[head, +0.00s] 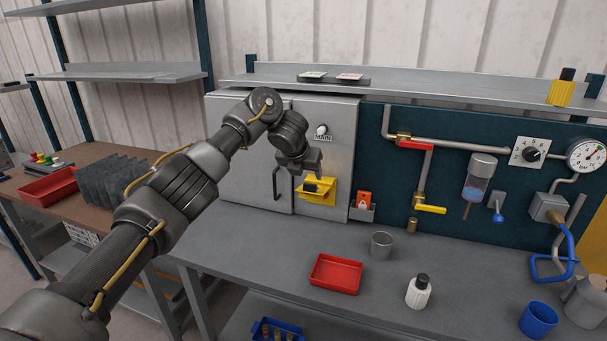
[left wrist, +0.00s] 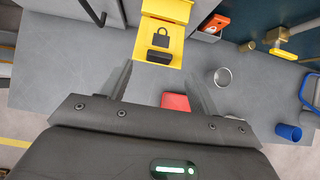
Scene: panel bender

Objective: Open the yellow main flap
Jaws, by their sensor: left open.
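The yellow main flap (head: 329,188) is on the front of the grey cabinet, below the MAIN knob (head: 321,130). It stands out from the cabinet face; how far it is swung I cannot tell. In the left wrist view the yellow flap (left wrist: 176,32) bears a black padlock mark and a black block (left wrist: 158,57) at its near edge. My left gripper (head: 305,180) is in front of the flap and partly hides it. Its fingers (left wrist: 160,88) are apart with nothing between them, and the black block lies beyond their tips. My right gripper is out of view.
An orange item (head: 363,199) sits in a small holder right of the flap. A red tray (head: 336,274), a metal cup (head: 381,245) and a white bottle (head: 418,291) stand on the bench below. A dark handle (head: 277,184) is left of the flap.

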